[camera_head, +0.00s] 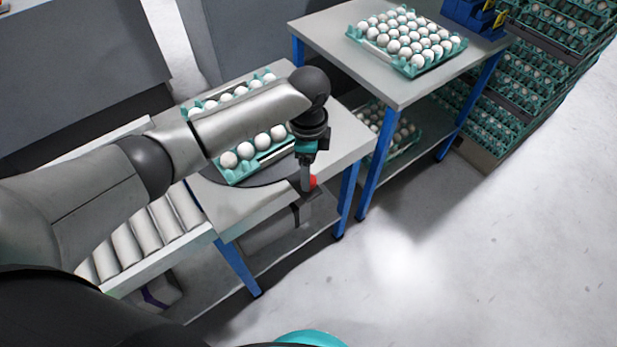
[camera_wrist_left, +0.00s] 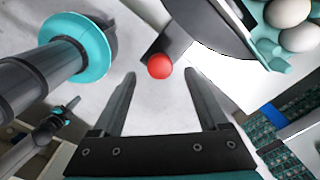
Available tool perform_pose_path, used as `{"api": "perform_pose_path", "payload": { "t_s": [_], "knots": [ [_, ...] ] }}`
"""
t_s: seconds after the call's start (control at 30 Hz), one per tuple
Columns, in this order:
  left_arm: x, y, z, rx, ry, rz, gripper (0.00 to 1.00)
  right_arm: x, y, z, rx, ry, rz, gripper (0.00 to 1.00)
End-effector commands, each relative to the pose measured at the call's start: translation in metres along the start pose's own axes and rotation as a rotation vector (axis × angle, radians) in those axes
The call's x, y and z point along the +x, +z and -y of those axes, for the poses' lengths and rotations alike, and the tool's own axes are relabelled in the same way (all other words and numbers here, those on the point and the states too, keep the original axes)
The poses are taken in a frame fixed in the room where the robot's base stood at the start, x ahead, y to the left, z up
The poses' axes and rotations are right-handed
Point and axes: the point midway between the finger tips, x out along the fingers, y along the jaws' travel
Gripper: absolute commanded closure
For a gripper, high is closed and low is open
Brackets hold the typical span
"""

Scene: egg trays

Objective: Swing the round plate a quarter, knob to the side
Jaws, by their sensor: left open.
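The dark round plate (camera_head: 276,174) lies on the grey table and carries a teal tray (camera_head: 243,178) of white eggs. Its red knob (camera_head: 313,181) sticks out at the plate's near right side, by the table edge. My left gripper (camera_head: 306,184) points down beside the knob, and my arm hides part of the tray and plate. In the left wrist view the red knob (camera_wrist_left: 160,66) is at the end of a dark bar from the plate (camera_wrist_left: 210,25). My open left gripper (camera_wrist_left: 160,80) has the knob centred just beyond its fingertips, apparently untouched. My right gripper is not in view.
A roller conveyor (camera_head: 148,235) adjoins the table on the left. A second table (camera_head: 330,32) behind right holds another egg tray (camera_head: 411,68) and blue boxes (camera_head: 473,17). Stacked egg trays (camera_head: 545,65) stand at the far right. The floor at right is clear.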

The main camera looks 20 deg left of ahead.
Motion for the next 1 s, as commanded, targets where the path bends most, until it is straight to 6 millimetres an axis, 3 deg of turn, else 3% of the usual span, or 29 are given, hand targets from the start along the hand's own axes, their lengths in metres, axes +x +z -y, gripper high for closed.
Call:
{"api": "perform_pose_path", "payload": {
  "t_s": [0.03, 0.2, 0.57, 1.0],
  "knots": [
    [0.011, 0.0, -0.001, 0.0, 0.002, 0.001, 0.23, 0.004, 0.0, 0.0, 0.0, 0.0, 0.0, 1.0],
    [0.027, 0.0, -0.001, 0.002, 0.001, 0.0, 0.23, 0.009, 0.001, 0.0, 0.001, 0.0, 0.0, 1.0],
    [0.031, 0.0, 0.0, 0.001, 0.0, 0.0, 0.23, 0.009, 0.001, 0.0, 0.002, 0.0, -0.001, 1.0],
    [0.031, 0.0, 0.0, 0.001, 0.0, 0.0, 0.72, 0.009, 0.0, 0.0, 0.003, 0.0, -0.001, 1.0]
  ]
}}
